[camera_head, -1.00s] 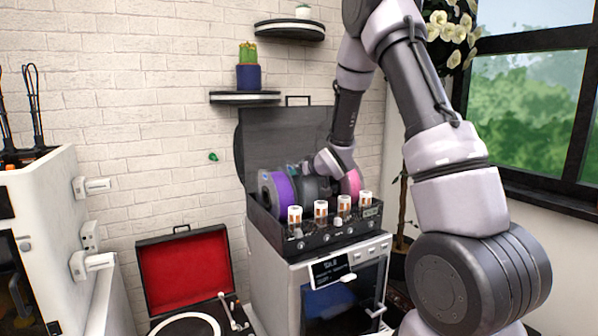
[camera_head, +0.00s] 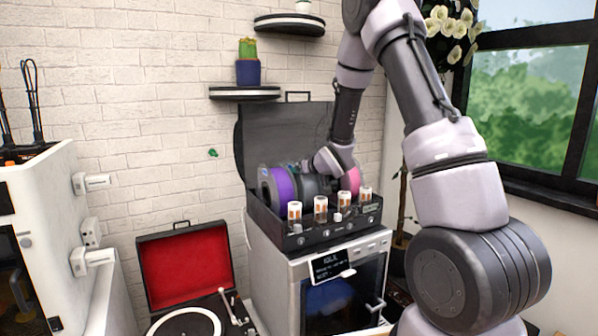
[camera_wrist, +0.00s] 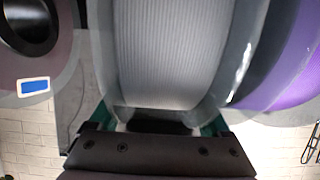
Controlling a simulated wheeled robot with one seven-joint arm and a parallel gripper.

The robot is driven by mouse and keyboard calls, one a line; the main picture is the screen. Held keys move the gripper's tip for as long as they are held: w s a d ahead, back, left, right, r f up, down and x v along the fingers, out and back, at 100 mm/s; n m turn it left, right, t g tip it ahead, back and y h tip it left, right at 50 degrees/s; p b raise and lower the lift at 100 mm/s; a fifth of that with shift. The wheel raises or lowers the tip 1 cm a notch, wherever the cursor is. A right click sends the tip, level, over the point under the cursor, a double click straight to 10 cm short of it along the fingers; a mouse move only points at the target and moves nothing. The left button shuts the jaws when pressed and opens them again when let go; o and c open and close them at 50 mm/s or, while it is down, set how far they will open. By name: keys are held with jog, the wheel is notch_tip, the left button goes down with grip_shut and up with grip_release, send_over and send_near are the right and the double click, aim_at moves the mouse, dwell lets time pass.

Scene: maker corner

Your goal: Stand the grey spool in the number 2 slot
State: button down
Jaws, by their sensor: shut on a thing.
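The grey spool (camera_wrist: 172,50) fills the middle of the wrist view, with clear flanges on both sides. My gripper (camera_wrist: 162,122) is shut on it, with a teal finger at each side. In the head view the grey spool (camera_head: 306,188) is mostly hidden behind my gripper (camera_head: 318,170). It sits in line between the purple spool (camera_head: 282,188) and the pink spool (camera_head: 351,180), inside the open black case (camera_head: 325,238). The slot numbers are not readable, and I cannot tell whether the grey spool rests on the case floor.
Several white and orange cylinders (camera_head: 320,208) line the case's front edge. The case's raised lid (camera_head: 285,140) stands behind the spools. The case sits on a white oven-like machine (camera_head: 372,250). A record player with a red lid (camera_head: 187,268) stands at lower left.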

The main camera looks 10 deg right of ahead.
jog(key=shift+r, duration=0.1)
grip_release()
jog(key=v, duration=1)
jog(key=shift+s, duration=0.35)
jog(key=shift+d+r, duration=0.1)
jog(key=shift+r, duration=0.05)
